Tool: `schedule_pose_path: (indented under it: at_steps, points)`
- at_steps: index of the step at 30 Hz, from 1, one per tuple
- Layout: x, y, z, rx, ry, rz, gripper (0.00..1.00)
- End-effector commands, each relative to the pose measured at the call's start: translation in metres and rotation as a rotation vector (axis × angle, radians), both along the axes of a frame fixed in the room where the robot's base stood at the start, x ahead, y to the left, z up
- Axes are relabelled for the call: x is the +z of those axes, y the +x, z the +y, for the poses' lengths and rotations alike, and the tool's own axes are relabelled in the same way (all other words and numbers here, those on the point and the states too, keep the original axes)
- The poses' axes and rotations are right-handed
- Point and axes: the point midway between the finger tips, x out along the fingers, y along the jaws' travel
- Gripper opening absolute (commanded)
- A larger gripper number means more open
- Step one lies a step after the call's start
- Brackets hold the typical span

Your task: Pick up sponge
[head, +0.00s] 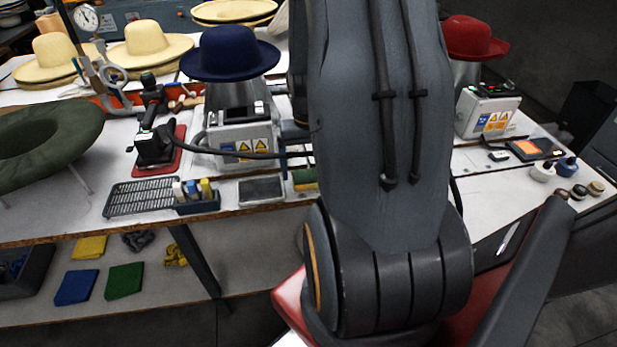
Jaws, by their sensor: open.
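A sponge (305,180), green with a yellowish side, lies near the front edge of the white workbench, just left of my arm. My arm hides its right part. My own arm fills the middle of the head view from top to bottom. My gripper does not show in this view, so I cannot see where its fingers are relative to the sponge.
Left of the sponge are a dark tray (260,190), a holder with small bottles (196,202) and a black rack (140,198). Behind stands a press with a navy hat (230,53); a red hat (472,37) is at right. Folded cloths (124,281) lie below.

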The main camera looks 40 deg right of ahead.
Motion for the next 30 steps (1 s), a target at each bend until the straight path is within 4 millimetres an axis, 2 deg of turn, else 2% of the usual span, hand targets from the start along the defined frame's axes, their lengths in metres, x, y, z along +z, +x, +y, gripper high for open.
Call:
schedule_pose_path:
  at_steps: [6, 14, 15, 21, 23, 30]
  points:
    - [-0.018, 0.000, 0.000, -0.001, 0.001, 0.001, 0.88]
    - [-0.021, 0.000, 0.000, -0.001, -0.001, -0.001, 0.88]
    - [-0.021, 0.000, 0.000, -0.001, -0.001, -0.001, 0.87]
    - [-0.021, 0.000, 0.000, -0.001, -0.001, -0.001, 0.53]
    - [-0.020, 0.000, 0.000, -0.001, -0.001, -0.001, 0.45]
    - [-0.020, 0.000, 0.000, -0.001, -0.001, -0.001, 0.45]
